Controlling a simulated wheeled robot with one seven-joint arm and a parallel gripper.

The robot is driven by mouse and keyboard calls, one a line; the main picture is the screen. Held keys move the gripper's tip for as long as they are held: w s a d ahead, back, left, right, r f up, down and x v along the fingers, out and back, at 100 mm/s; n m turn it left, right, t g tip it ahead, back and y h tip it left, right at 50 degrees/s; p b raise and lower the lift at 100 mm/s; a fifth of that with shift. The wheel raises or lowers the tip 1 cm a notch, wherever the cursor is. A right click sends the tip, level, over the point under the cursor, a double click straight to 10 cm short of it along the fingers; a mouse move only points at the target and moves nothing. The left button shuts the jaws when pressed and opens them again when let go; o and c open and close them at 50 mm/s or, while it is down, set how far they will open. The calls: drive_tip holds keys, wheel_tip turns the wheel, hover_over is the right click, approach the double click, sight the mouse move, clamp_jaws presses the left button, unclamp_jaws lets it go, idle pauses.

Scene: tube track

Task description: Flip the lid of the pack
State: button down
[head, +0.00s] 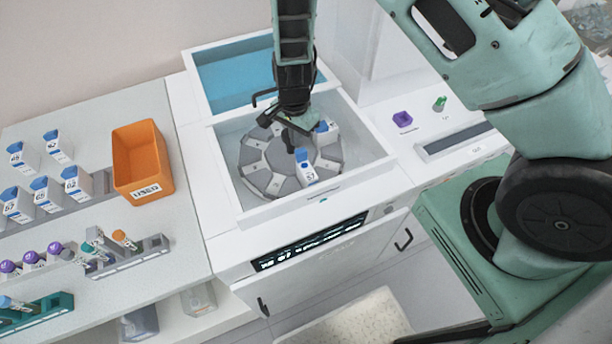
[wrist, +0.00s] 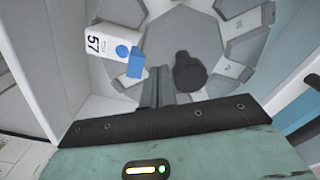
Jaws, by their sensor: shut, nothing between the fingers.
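A white pack (head: 306,172) marked 57, with a blue lid, stands in the grey carousel (head: 258,178) inside the white bay. In the wrist view the pack (wrist: 106,43) is at upper left. A round blue spot shows on its white face, and its blue lid (wrist: 135,66) sticks out at its lower right end. I cannot tell for sure whether the lid is open. My gripper (head: 291,146) is low over the carousel beside the pack. In the wrist view its fingers (wrist: 155,88) are shut and empty, apart from the pack and just below its lid.
A dark round knob (wrist: 189,72) rises close to the fingers. Another blue-lidded pack (head: 326,129) stands behind in the carousel. White bay walls (head: 225,180) enclose it. An orange bin (head: 143,158), several packs and tube racks are on the left bench.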

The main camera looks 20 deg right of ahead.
drive_tip(key=shift+f, duration=0.4)
drive_tip(key=shift+s+r, duration=0.1)
drive_tip(key=shift+s, duration=0.05)
